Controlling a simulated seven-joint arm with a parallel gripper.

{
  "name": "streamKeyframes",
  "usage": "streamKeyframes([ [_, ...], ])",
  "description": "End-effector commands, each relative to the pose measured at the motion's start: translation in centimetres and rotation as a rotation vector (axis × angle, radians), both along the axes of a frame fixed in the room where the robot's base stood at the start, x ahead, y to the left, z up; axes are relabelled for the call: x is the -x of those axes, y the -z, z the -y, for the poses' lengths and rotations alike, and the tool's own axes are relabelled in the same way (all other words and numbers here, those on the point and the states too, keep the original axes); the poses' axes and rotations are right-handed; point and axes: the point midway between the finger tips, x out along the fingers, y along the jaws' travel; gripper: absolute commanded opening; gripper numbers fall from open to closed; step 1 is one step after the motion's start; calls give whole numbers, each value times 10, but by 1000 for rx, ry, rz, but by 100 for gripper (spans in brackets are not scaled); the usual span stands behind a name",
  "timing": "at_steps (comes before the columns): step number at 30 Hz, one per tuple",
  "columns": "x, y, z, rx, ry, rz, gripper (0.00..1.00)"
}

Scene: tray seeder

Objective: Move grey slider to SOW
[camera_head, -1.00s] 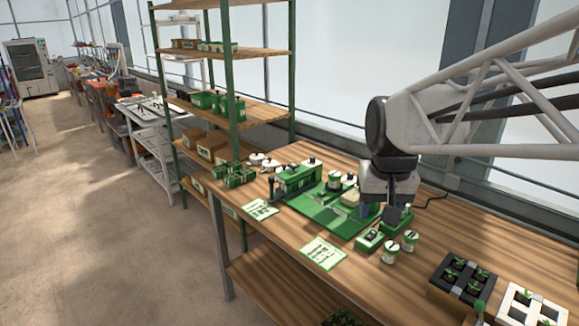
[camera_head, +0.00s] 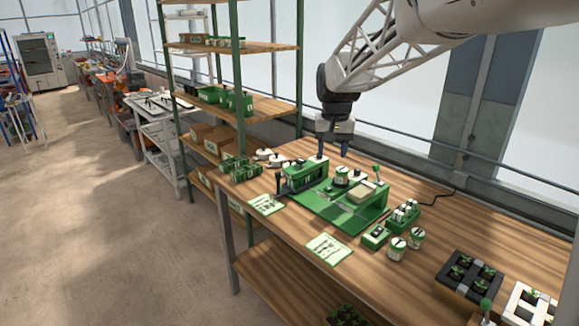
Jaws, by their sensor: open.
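The green tray seeder (camera_head: 330,217) stands on the wooden bench, with a raised green block (camera_head: 304,175) at its left and a taller part holding a pale block (camera_head: 362,192) at its right. A round green-and-white pot (camera_head: 341,177) sits towards its back. A dark upright lever (camera_head: 279,182) shows at the left end. I cannot make out the grey slider or the SOW marking at this size. My gripper (camera_head: 334,151) points down, open and empty, above the back of the seeder, apart from it.
Two printed cards (camera_head: 328,249) lie at the bench's front edge. Right of the seeder are a green rack of small bottles (camera_head: 403,216), a small green box (camera_head: 375,237) and two jars (camera_head: 397,248). Seedling trays (camera_head: 440,277) stand further right. A green-posted shelf (camera_head: 240,110) rises at the left.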

Motion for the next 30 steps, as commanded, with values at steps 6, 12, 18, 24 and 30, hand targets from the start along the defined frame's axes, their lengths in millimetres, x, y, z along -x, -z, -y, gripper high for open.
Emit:
streamKeyframes([
  [6, -53, 16, -26, 1, -2, -19, 52],
  [12, -97, 32, -51, 2, -5, -34, 52],
  [18, -140, 55, -77, 3, -5, -50, 52],
  [24, -180, 79, -105, 5, -7, -65, 52],
  [30, -218, 109, -134, 8, -8, -80, 52],
])
